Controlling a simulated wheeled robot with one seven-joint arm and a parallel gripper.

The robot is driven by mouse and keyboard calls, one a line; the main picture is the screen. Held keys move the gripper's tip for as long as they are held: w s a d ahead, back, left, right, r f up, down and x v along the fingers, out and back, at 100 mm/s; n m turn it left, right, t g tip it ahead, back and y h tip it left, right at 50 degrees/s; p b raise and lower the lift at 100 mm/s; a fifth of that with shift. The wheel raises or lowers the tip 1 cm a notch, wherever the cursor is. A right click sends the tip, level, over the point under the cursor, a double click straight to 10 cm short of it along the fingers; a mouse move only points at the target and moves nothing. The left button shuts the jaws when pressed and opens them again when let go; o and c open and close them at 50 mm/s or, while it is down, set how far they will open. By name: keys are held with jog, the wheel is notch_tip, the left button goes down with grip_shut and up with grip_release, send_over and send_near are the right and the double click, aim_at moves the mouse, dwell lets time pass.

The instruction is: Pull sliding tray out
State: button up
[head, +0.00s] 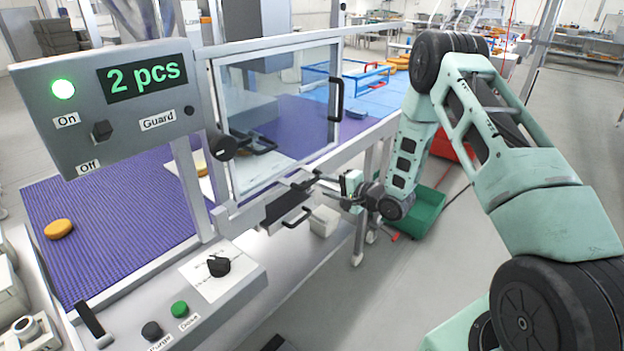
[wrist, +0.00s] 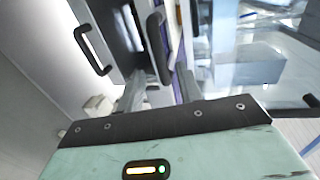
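The sliding tray (head: 284,206) is a dark, flat piece below the guard door, at the edge of the conveyor frame. A black bar handle (head: 297,218) is on its front; a similar handle shows at the upper left of the wrist view (wrist: 94,50). My gripper (head: 318,182) is just right of the tray, beside a second dark bar (head: 303,181). In the wrist view my two grey fingers (wrist: 158,84) are apart, with a dark upright bar (wrist: 157,48) beyond the gap between them. Nothing is seen held. Contact with either bar cannot be told.
A clear guard door (head: 275,110) with a black handle stands above the tray. A control box (head: 110,105) reads "2 pcs" with a green lamp. A green bin (head: 425,210) is on the floor behind my arm.

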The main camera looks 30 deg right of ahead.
aim_at(314, 182)
jog(key=p+x, duration=0.1)
jog(key=x, duration=0.6)
jog(key=shift+s, duration=0.1)
grip_shut()
